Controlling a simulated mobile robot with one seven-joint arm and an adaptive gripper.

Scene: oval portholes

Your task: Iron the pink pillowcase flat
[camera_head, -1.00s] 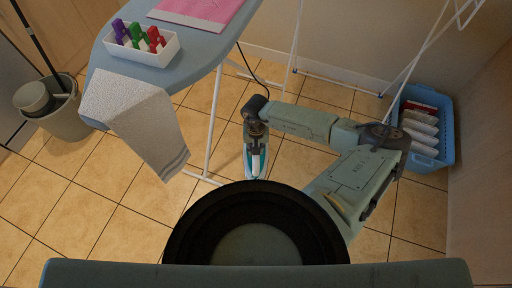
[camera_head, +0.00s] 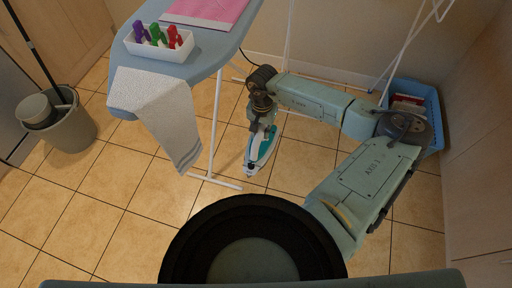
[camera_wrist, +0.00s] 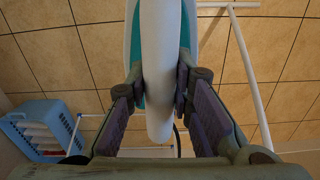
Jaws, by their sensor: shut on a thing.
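The pink pillowcase (camera_head: 208,10) lies on the blue ironing board (camera_head: 213,52) at the top of the head view, partly cut off by the frame edge. A white and teal iron (camera_head: 261,152) hangs from my gripper (camera_head: 264,118), to the right of the board and above the tiled floor. In the wrist view my gripper (camera_wrist: 160,98) is shut on the white handle of the iron (camera_wrist: 157,60), with a finger on each side. The iron is clear of the board and the pillowcase.
A white tray (camera_head: 158,53) with purple, green and red items stands on the board. A white towel (camera_head: 160,112) hangs over its end. A grey bucket (camera_head: 68,128) stands left. A blue crate (camera_head: 428,98), also in the wrist view (camera_wrist: 38,128), and a white rack (camera_head: 408,45) are right.

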